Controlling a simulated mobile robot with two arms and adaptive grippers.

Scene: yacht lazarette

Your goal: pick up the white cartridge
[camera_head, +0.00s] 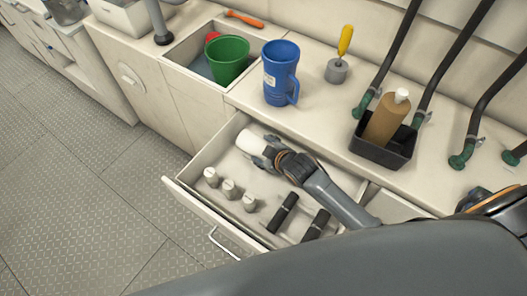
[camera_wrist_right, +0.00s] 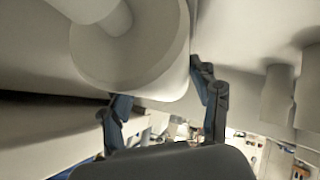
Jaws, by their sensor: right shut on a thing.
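The white cartridge (camera_head: 250,144) is a plain white cylinder inside the open drawer (camera_head: 181,190), near its back left corner. My right gripper (camera_head: 264,150) reaches into the drawer from the right and is shut on the cartridge. In the right wrist view the cartridge (camera_wrist_right: 150,75) fills the upper left, between the two fingers of my right gripper (camera_wrist_right: 160,92). I cannot tell whether the cartridge still touches the drawer floor. My left gripper is not in view.
Several small white capped pieces (camera_head: 229,189) and two black cylinders (camera_head: 283,212) lie in the front of the drawer. On the counter stand a blue mug (camera_head: 281,75), a black tray (camera_head: 377,150) with a brown bottle (camera_head: 386,122), and a yellow-handled tool (camera_head: 345,42). A green cup (camera_head: 228,60) sits in a recess.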

